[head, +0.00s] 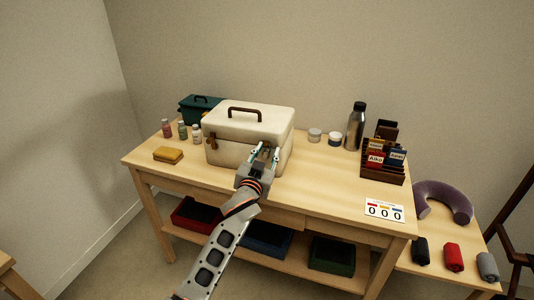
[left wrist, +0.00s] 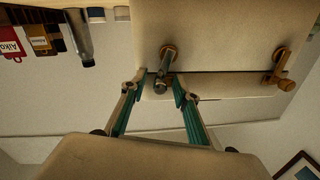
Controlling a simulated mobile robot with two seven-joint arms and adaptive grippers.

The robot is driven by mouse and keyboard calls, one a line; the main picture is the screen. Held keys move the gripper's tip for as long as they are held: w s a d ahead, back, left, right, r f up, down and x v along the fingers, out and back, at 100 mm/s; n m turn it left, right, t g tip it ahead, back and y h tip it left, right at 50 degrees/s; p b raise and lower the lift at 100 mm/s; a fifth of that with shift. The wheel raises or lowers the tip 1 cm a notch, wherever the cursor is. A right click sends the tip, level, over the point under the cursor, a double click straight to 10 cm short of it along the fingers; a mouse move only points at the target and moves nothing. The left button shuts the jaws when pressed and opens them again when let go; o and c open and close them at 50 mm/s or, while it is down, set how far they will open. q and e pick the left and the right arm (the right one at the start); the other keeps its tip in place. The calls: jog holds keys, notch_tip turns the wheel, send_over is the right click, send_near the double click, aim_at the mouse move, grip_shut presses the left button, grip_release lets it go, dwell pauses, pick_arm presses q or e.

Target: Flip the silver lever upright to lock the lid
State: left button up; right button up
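The cream case (head: 228,150) stands on the wooden table with its lid (head: 262,120) down and a brown handle on top. My left gripper (head: 265,153) is at the right part of its front, fingers pointing at it. In the left wrist view, my left gripper (left wrist: 158,88) is open, with a teal-padded finger on either side of a small latch. That latch has a brass round mount and a silver lever (left wrist: 162,78) between the fingertips; contact cannot be told. A second, brass latch (left wrist: 277,78) sits farther along the front. My right gripper is not in view.
A dark green box (head: 195,107) stands behind the case, with small jars (head: 182,130) and a yellow sponge (head: 168,155) to its left. A steel bottle (head: 355,128) and a wooden organizer (head: 385,165) stand to the right. The table front between is mostly clear.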

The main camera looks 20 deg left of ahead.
pick_arm(q)
grip_shut()
jog(key=shift+a+r+n+p, duration=0.35)
jog(key=shift+r+n+p, duration=0.2)
jog(key=shift+n+p, duration=0.5)
jog(key=shift+a+n+p, duration=0.15)
jog(key=shift+n+p, duration=0.2)
jog(key=shift+n, duration=0.2)
jog(key=shift+a+f+n+p, duration=0.15)
jog(key=shift+n+p, duration=0.15)
jog(key=shift+f+n, duration=0.3)
grip_release()
jog(key=shift+a, duration=0.1)
jog(key=shift+s, duration=0.1)
jog(key=s, duration=1.2)
jog(key=shift+d+r, duration=0.15)
jog(key=shift+d, duration=0.15)
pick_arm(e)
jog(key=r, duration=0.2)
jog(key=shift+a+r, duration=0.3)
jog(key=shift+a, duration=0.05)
